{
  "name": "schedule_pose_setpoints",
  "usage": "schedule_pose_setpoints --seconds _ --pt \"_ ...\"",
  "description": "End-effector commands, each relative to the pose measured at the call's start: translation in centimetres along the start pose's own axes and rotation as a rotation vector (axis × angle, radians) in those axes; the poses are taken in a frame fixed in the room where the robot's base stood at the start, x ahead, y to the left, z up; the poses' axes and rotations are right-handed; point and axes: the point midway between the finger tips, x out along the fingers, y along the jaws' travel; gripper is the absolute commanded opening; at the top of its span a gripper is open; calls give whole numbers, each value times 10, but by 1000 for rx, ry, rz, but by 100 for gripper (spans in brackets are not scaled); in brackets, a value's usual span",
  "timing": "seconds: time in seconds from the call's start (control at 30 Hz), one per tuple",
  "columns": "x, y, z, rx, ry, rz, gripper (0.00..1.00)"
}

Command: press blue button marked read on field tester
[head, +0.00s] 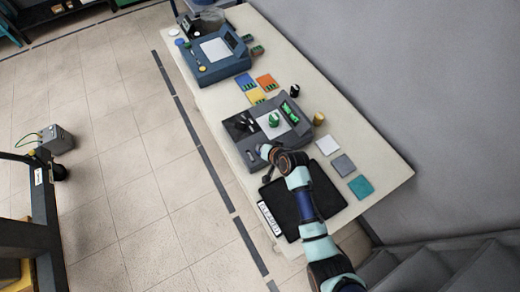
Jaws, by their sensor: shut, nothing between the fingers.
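A grey tester-like device (240,153) sits mid-table with a white plate, a green coil (274,119) standing on it, and a small green-lit panel (290,111). My gripper (268,176) is small and dark here, at the device's near right edge; it is shut and empty. My wrist covers part of that edge, and I see no blue button there. The labels are too small to read, so I cannot tell which button is marked read.
Blue, orange and yellow cards (267,82) lie between the devices. A black mat (282,206) lies under my arm at the near end. White, grey and teal squares (361,187) and a gold cylinder (319,118) are on the right. Dark posts stand near the coil.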

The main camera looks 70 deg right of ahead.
Motion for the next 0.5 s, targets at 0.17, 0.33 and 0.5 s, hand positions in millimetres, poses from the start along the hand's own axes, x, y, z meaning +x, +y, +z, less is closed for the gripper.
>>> schedule_pose_setpoints --seconds 0.17,0.33,0.5 --pt "-9 -7 -6 0 -1 0 0" --pt "-9 -6 -6 0 0 0 0" --pt "-9 -6 -6 0 0 0 0"
